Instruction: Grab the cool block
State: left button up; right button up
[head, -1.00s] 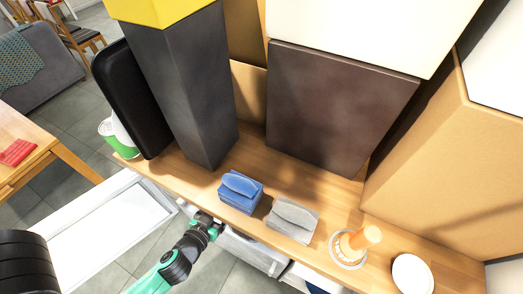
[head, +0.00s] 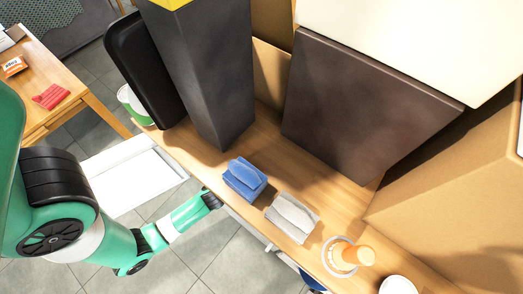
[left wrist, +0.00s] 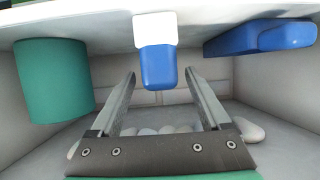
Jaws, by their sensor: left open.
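In the left wrist view, a blue block with a white end (left wrist: 157,60) lies beyond and between my left gripper's fingertips. My left gripper (left wrist: 162,78) is open, with a finger on either side; whether they touch the block cannot be told. Another blue object (left wrist: 262,38) lies to the right, and a green cylinder (left wrist: 54,80) to the left. I cannot tell for certain which is the cool block. In the head view, my left gripper (head: 211,199) is by the counter's front edge, its fingers not clear. My right gripper is not in view.
Pale walls and several rounded whitish lumps (left wrist: 165,130) surround the left gripper. On the wooden counter (head: 190,150) stand a blue box (head: 243,180), a grey box (head: 291,216), an orange-and-white item (head: 347,256) and a tall dark block (head: 210,80). Large boxes fill the back.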

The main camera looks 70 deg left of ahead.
pick_arm(q)
jog(key=x, duration=0.5)
jog(key=shift+a+r+p, duration=0.15)
jog(key=shift+r+p, duration=0.1)
jog(key=shift+p, duration=0.1)
grip_shut()
